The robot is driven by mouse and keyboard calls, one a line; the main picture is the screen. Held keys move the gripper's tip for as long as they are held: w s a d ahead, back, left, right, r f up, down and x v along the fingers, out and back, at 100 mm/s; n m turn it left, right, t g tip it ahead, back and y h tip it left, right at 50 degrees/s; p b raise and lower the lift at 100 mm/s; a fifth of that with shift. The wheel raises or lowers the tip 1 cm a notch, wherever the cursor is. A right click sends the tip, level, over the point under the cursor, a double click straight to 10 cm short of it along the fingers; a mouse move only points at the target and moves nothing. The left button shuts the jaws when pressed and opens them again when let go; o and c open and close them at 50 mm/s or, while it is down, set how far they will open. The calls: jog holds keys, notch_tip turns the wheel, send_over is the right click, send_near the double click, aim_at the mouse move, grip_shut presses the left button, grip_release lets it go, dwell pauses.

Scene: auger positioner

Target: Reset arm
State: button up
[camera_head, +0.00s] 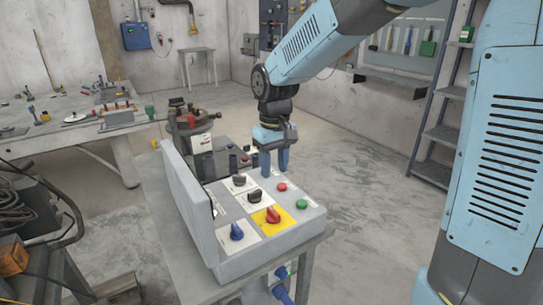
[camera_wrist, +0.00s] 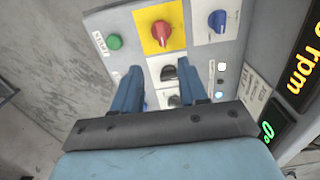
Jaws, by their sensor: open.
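My gripper (camera_head: 274,165) is open and empty, pointing down at the far side of the grey control panel (camera_head: 312,222). Its two blue fingers also show in the wrist view (camera_wrist: 159,75), apart, with a black knob (camera_wrist: 168,73) seen between them. The panel carries a blue knob (camera_head: 237,232), a red knob (camera_head: 272,215) on a yellow plate, two black knobs (camera_head: 239,181) (camera_head: 254,196), a red button (camera_head: 282,187) and a green button (camera_head: 302,204). The wrist view shows the green button (camera_wrist: 114,42), red knob (camera_wrist: 162,33) and blue knob (camera_wrist: 218,20). I cannot tell whether the fingers touch the panel.
A raised grey back plate (camera_head: 187,205) stands along the panel's left side. An rpm display (camera_wrist: 298,75) shows in the wrist view. A workbench (camera_head: 125,130) with small parts stands at left, metal shelves (camera_head: 440,135) at right.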

jog(key=s+d+r+m+t, duration=0.2)
jog(key=s+d+r, duration=0.3)
jog(key=s+d, duration=0.3)
jog(key=s+d+r+m+t, duration=0.3)
jog(key=s+d, duration=0.6)
jog(key=d, duration=0.4)
notch_tip(320, 180, up, 2)
jog(key=shift+s+m+t, duration=0.15)
jog(key=shift+m+t, duration=0.15)
jog(key=shift+m, duration=0.2)
